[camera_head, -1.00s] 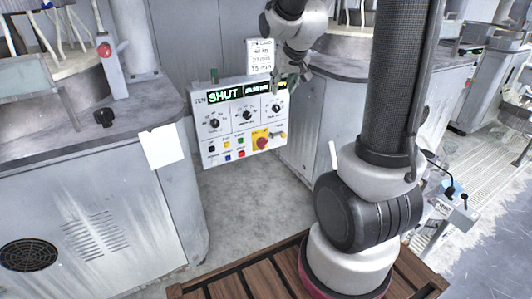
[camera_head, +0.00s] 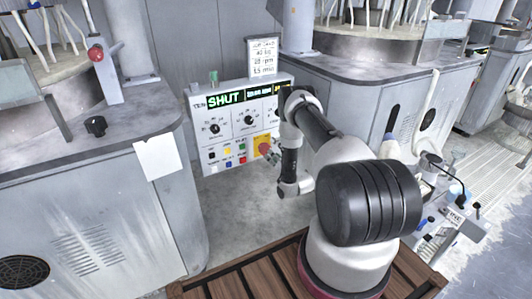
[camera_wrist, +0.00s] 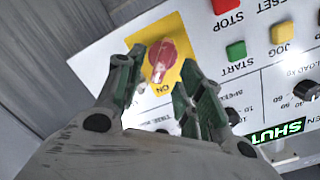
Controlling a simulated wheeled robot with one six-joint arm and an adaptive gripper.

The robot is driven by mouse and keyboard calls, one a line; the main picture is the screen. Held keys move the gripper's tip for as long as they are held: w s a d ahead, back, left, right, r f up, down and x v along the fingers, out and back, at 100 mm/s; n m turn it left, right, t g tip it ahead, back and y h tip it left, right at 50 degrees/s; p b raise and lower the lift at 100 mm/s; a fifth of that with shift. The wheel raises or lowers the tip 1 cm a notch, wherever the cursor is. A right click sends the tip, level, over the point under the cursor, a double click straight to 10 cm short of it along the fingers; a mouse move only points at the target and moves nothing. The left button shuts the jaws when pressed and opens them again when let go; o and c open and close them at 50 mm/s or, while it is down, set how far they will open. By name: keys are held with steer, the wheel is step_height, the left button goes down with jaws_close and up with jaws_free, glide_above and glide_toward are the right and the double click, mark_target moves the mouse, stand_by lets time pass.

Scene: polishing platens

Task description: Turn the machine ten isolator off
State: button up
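The machine ten control panel (camera_head: 222,128) is white, with a green lit display reading SHUT. Its isolator is a red rotary knob (camera_head: 264,149) on a yellow plate (camera_wrist: 181,42) at the panel's lower right in the head view. In the wrist view the red isolator knob (camera_wrist: 162,58) has a pale handle bar slanting towards the ON label, which appears upside down. My gripper (camera_wrist: 160,75) is open, one finger on each side of the knob's lower part. I cannot tell whether the fingers touch it. In the head view my gripper (camera_head: 275,156) partly hides the panel's right side.
A red STOP button (camera_wrist: 227,5), a green START button (camera_wrist: 236,51) and a yellow JOG button (camera_wrist: 281,33) sit near the isolator. A grey machine cabinet (camera_head: 100,215) stands left, another (camera_head: 360,95) right. Wooden slats (camera_head: 240,285) lie below.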

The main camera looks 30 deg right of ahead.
mark_target(266, 151)
steer(key=shift+t, duration=0.5)
steer(key=w, duration=0.6)
steer(key=shift+w+a+f, duration=0.15)
steer(key=shift+w+a, duration=0.1)
steer(key=shift+w, duration=0.1)
jaws_close()
